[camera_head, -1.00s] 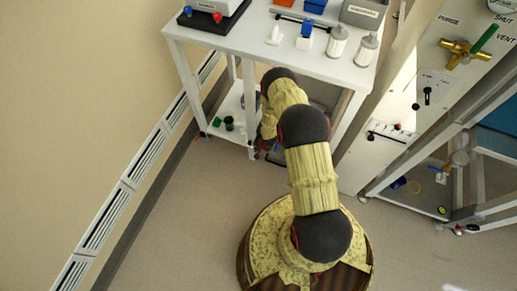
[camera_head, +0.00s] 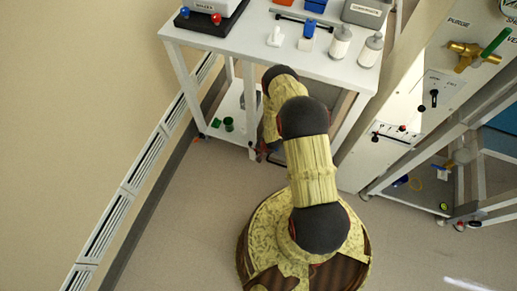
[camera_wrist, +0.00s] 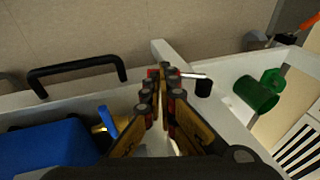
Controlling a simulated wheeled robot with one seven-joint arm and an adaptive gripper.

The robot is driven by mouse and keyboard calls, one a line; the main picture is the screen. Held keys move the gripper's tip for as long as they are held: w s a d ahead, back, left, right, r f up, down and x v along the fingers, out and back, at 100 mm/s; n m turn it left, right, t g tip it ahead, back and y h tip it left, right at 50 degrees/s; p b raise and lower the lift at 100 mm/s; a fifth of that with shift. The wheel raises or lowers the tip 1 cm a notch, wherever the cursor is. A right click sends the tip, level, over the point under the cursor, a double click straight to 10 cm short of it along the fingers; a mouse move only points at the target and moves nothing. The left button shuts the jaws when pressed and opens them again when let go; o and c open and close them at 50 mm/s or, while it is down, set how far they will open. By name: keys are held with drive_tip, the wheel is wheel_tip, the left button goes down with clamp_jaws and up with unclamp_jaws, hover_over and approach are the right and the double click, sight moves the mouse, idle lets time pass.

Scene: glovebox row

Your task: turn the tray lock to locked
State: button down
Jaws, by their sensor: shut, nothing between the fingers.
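In the wrist view my gripper (camera_wrist: 165,74) is shut and empty, its fingertips close together. A short silver lever with a black knob (camera_wrist: 203,88), probably the tray lock, sticks out to the right just beyond the fingertips. The fingertips overlap its inner end, and I cannot tell whether they touch it. The white tray (camera_wrist: 20,101) has a black bar handle (camera_wrist: 77,72) on its front. In it are a blue box (camera_wrist: 50,148) and a small brass-coloured part with a blue lever (camera_wrist: 107,124). In the head view the gripper and the lock are hidden under the white table.
The white table (camera_head: 215,45) carries bottles and boxes above my arm. A panel with a brass valve (camera_head: 470,53) stands at right. Floor at left (camera_head: 180,230) is clear.

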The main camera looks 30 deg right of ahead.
drive_tip(key=shift+f+b, duration=0.3)
drive_tip(key=shift+f, duration=0.8)
drive_tip(key=s+d+r+p, duration=0.3)
drive_tip(key=s+r+p, duration=0.3)
drive_tip(key=s+r, duration=0.3)
drive_tip(key=shift+s+d+r, duration=0.2)
drive_tip(key=shift+d+r, duration=0.1)
drive_tip(key=shift+d, duration=0.1)
